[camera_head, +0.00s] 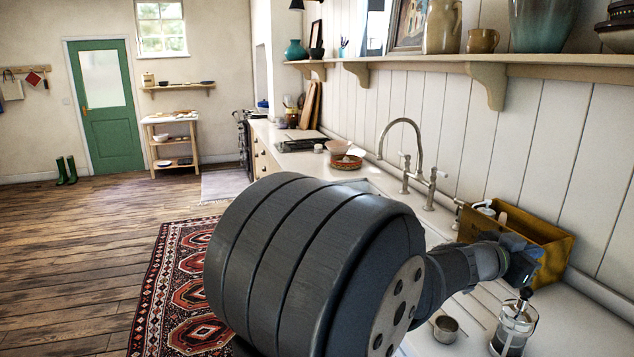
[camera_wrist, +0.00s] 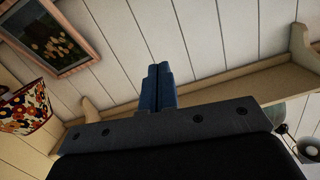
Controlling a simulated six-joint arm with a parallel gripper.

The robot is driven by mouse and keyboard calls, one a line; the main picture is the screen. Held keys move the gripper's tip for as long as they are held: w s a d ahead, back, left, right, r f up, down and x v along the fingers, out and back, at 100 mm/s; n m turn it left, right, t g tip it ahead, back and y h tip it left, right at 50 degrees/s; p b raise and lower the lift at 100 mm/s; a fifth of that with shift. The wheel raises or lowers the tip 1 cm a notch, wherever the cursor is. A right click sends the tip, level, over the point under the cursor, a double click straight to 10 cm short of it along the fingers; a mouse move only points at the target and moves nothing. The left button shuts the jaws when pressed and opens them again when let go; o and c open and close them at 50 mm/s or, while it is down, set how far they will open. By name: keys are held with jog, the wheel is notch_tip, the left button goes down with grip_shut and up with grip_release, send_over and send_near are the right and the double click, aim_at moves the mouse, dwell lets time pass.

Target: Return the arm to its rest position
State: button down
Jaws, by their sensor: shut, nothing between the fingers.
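My gripper (camera_wrist: 157,72) is shut, its two blue fingers together with nothing between them in the wrist view. They point toward the white panelled wall and the underside of the wooden shelf (camera_wrist: 215,92). In the head view my arm reaches right over the counter, its large dark links filling the middle. The gripper end (camera_head: 523,268) is near the wooden box (camera_head: 551,262) and above the French press (camera_head: 514,327); the fingers are hard to make out there. I cannot tell whether it touches the box.
A small metal cup (camera_head: 446,329) stands on the counter left of the press. The tap (camera_head: 405,143) rises behind my arm. Above, the wall shelf (camera_head: 470,63) bears jugs (camera_head: 443,27) and pots. The wooden floor (camera_head: 75,235) to the left is open, with a patterned rug (camera_head: 171,290).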

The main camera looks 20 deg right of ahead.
jog(key=w+a+n+t+y, duration=0.2)
jog(key=w+a+n+t, duration=0.15)
jog(key=a, duration=0.65)
jog(key=w+a+n+t+y, duration=0.25)
jog(key=a+t, duration=0.25)
jog(key=a, duration=0.5)
jog(key=s+a+f+n+g+y, duration=0.1)
jog(key=s+a+f+n+y, duration=0.1)
jog(key=a+f, duration=0.2)
jog(key=s+a+f+n+y, duration=0.2)
jog(key=a+f+y, duration=0.1)
jog(key=a, duration=0.6)
jog(key=shift+s+f+g, duration=0.3)
jog(key=shift+f+g, duration=0.05)
jog(key=shift+f, duration=0.35)
jog(key=shift+w, duration=0.1)
jog(key=w+d+r+m+h, duration=0.2)
jog(key=d+r+h, duration=0.2)
jog(key=d, duration=0.4)
jog(key=w+d+r+m+h, duration=0.1)
jog(key=d+r+m+h, duration=0.2)
jog(key=d+r, duration=0.3)
jog(key=d, duration=0.3)
jog(key=shift+w+h, duration=0.35)
